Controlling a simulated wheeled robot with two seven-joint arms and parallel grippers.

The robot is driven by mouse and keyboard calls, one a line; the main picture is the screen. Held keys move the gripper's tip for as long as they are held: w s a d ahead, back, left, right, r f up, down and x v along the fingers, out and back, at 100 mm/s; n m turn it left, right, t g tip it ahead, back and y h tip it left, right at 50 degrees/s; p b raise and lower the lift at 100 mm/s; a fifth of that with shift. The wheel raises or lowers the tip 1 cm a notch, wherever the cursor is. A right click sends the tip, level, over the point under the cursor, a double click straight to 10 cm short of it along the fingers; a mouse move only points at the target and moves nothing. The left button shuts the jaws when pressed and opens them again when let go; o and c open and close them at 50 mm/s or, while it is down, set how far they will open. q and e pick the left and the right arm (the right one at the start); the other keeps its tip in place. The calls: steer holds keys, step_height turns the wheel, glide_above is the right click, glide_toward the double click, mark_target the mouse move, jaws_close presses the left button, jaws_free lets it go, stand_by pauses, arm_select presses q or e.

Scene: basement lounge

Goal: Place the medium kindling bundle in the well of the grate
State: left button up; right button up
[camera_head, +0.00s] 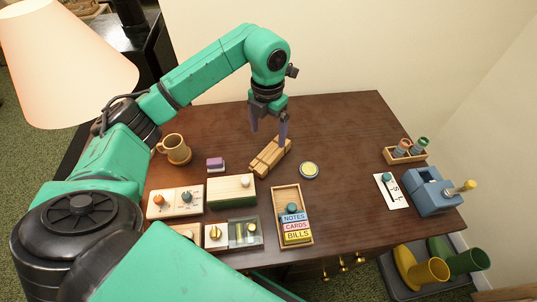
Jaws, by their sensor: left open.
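A light wooden piece of parallel lengths (268,159) lies slantwise near the middle of the dark desk; it may be the kindling bundle, but I cannot tell its size class. My left gripper (268,138) points down at the piece's far end, its two purple-grey fingers spread apart. One fingertip is close to or over the wood's upper right end; I cannot tell if it touches. The gripper appears empty. I cannot make out a grate with a well. My right gripper is out of view.
A card tray (277,210) and wooden boxes line the front. A blue device (433,191) stands right. The desk's back right is clear.

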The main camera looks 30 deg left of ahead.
mark_target(271, 152)
arm_select(q)
steer(key=f, duration=0.4)
steer(key=f+p, duration=0.1)
steer(key=f, duration=0.2)
steer(key=shift+w+d+f, duration=0.1)
steer(key=shift+w+d, duration=0.2)
steer(key=shift+f, duration=0.4)
jaws_close()
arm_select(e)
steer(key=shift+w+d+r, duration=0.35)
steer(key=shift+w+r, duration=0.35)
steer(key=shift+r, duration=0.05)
arm_select(q)
steer(key=shift+w+r, duration=0.1)
